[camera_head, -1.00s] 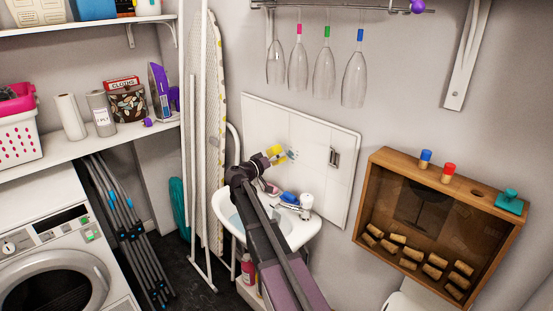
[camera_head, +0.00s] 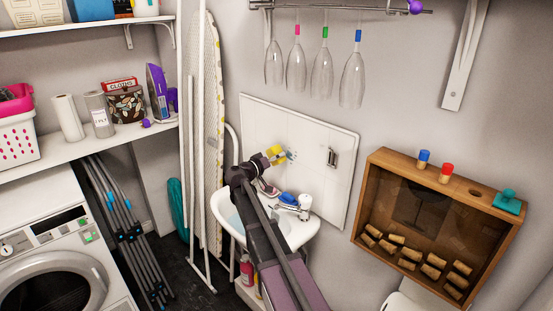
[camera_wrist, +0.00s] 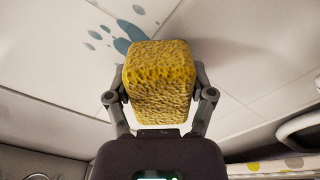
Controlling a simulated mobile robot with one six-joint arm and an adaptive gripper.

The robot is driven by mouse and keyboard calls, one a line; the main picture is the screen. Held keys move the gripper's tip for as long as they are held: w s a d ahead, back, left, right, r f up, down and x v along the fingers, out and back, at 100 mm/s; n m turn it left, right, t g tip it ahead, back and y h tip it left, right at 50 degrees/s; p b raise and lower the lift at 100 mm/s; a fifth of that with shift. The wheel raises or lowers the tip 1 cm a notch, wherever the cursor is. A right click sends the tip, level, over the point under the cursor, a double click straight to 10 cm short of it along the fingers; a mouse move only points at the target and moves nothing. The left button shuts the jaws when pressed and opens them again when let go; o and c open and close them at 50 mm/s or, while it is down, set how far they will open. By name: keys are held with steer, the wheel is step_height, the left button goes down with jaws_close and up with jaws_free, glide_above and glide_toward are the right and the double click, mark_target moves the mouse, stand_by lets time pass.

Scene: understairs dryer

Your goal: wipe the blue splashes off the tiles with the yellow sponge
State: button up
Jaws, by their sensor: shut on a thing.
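My gripper (camera_wrist: 160,100) is shut on the yellow sponge (camera_wrist: 158,82), with one finger on each side of it. In the head view my gripper (camera_head: 268,157) holds the sponge (camera_head: 275,152) up at the white tiles (camera_head: 262,118) above the basin. Blue splashes (camera_wrist: 123,32) show on the tiles in the wrist view, just beyond the sponge and to its left. The sponge overlaps the lower edge of the largest splash. In the head view a small blue splash (camera_head: 291,153) shows right of the sponge. I cannot tell whether the sponge touches the tiles.
The basin (camera_head: 301,238) with a tap (camera_head: 304,204) and a blue item (camera_head: 287,197) lies below the tiles. A wooden case (camera_head: 440,230) hangs to the right. Glasses (camera_head: 322,72) hang above. An ironing board (camera_head: 210,130) stands to the left.

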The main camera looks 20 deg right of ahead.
mark_target(291, 157)
steer(key=shift+w+d, duration=0.25)
steer(key=shift+d, duration=0.35)
stand_by(0.3)
steer(key=shift+s, duration=0.1)
steer(key=shift+s+d, duration=0.3)
steer(key=shift+s, duration=0.5)
steer(key=shift+s+d, duration=0.25)
steer(key=shift+s, duration=0.6)
steer(key=shift+s+d, duration=0.45)
steer(key=shift+s, duration=0.4)
steer(key=shift+s+d, duration=0.4)
steer(key=shift+s, duration=0.4)
steer(key=shift+w+a, duration=0.1)
steer(key=shift+w+a, duration=0.3)
steer(key=shift+w, duration=0.55)
steer(key=shift+w+a, duration=0.25)
steer(key=shift+w, duration=0.55)
